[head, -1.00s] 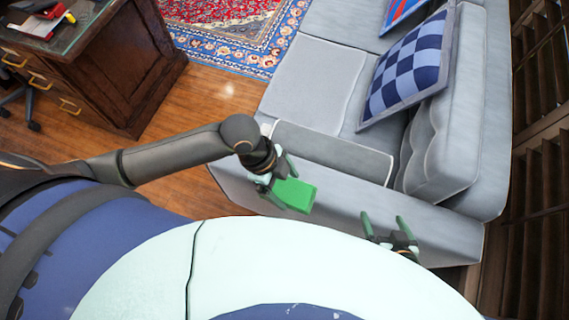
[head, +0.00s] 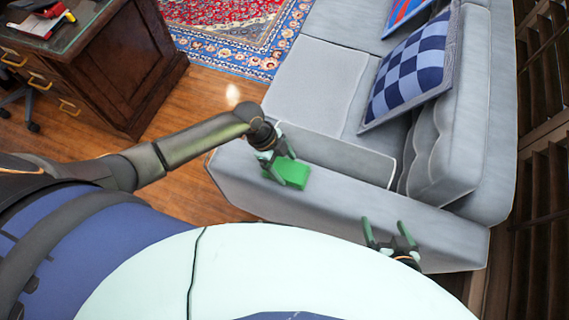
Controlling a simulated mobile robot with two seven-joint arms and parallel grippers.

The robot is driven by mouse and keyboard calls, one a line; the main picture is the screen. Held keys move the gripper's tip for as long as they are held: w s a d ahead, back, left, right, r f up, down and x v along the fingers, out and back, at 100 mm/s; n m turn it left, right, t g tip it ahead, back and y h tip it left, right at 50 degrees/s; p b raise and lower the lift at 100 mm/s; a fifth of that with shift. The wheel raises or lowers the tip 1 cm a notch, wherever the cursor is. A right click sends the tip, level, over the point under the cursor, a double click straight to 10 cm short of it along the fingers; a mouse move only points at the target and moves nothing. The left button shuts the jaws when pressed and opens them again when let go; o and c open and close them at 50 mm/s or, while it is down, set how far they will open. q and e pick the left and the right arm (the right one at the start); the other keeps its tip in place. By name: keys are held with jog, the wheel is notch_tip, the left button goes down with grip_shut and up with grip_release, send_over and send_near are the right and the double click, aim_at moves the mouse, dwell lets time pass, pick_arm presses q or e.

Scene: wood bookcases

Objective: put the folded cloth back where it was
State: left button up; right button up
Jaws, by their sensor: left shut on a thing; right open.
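The folded cloth (head: 291,181) is a small bright green block in the middle of the head view. My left gripper (head: 282,172) is shut on it, and its fingers hide part of the cloth's upper left. The cloth shows in front of the near arm of the grey sofa (head: 335,195); I cannot tell whether it touches the sofa. My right gripper (head: 388,236) is open and empty, lower right of the cloth, near the sofa's outer side.
A checkered blue cushion (head: 411,77) leans on the sofa's back. A dark wooden desk (head: 120,75) stands at the upper left with items on top. A patterned rug (head: 235,30) lies beyond. Dark wooden shelves (head: 540,170) line the right edge. The sofa seat (head: 315,85) has bare room.

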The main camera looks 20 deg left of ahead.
aim_at(284, 175)
pick_arm(q)
jog(key=o, duration=0.9)
jog(key=p+v, duration=0.1)
jog(key=v, duration=1.1)
jog(key=d+f+n, duration=0.1)
jog(key=d+f+n+t, duration=0.1)
jog(key=s+d+f+n+t+h, duration=0.1)
jog(key=d, duration=0.1)
jog(key=shift+f+n, duration=0.2)
jog(key=shift+n, duration=0.1)
jog(key=n+t, duration=0.1)
jog(key=f+n+t, duration=0.1)
jog(key=n, duration=0.1)
jog(key=s+d+f+n+t, duration=0.1)
jog(key=shift+d+n, duration=0.1)
jog(key=shift+n, duration=0.3)
jog(key=n+t, duration=0.1)
jog(key=s+a+f+n+t, duration=0.1)
jog(key=s+a+n+y, duration=0.1)
jog(key=n, duration=0.1)
jog(key=shift+s+f+t, duration=0.15)
jog(key=shift+s+t, duration=0.1)
jog(key=shift+t, duration=0.15)
jog(key=s+a+n+t+y, duration=0.1)
jog(key=s+a+n, duration=0.1)
jog(key=s+a+n+y, duration=0.1)
jog(key=s+a+n, duration=0.1)
jog(key=shift+f+t, duration=0.2)
jog(key=shift+t, duration=0.2)
